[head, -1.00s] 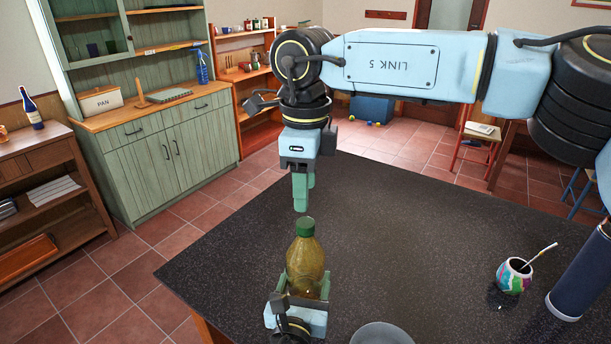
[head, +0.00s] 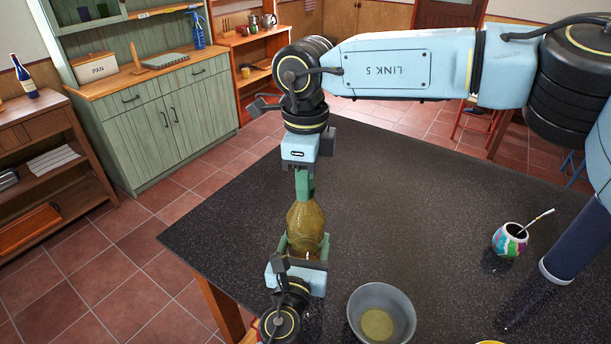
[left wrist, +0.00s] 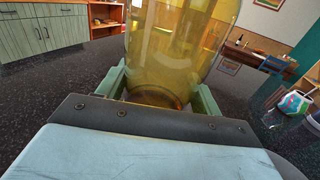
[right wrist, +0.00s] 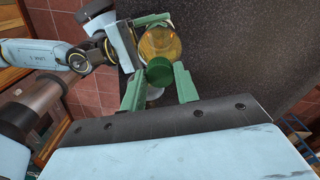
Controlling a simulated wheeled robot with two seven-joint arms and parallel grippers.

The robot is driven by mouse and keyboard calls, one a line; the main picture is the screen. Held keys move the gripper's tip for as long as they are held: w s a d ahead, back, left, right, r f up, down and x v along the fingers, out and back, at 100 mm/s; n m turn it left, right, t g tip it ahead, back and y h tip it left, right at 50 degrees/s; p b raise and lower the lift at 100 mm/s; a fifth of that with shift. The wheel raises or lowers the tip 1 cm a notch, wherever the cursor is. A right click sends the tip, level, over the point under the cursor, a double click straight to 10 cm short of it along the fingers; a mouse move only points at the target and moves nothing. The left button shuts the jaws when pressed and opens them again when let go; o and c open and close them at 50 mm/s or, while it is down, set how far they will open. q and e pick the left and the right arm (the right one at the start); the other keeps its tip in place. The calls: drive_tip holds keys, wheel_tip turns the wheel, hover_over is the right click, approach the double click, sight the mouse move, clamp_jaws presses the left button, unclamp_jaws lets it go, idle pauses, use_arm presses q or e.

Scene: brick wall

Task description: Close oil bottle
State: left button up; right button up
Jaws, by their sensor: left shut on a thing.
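The oil bottle (head: 306,220) is amber and stands upright at the table's left part. It also fills the middle of the left wrist view (left wrist: 180,50). My left gripper (head: 303,258) is shut on its lower body from the near side. My right gripper (head: 305,186) points straight down over the bottle's top. In the head view its fingers hide the cap. In the right wrist view the green cap (right wrist: 159,72) shows between the fingertips, which stand apart on either side of it. I cannot tell whether they touch it.
A grey bowl (head: 398,310) with yellowish liquid stands at the near edge, right of the bottle. A colourful mate cup (head: 510,241) with a metal straw is at the right. The middle of the dark table (head: 420,200) is clear.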

drive_tip(key=c, duration=0.5)
drive_tip(key=shift+c, duration=0.2)
drive_tip(key=o, duration=1.2)
drive_tip(key=shift+c, duration=0.2)
wheel_tip(320, 180, up, 12)
use_arm(q)
drive_tip(key=o, duration=2)
drive_tip(key=shift+c, duration=0.2)
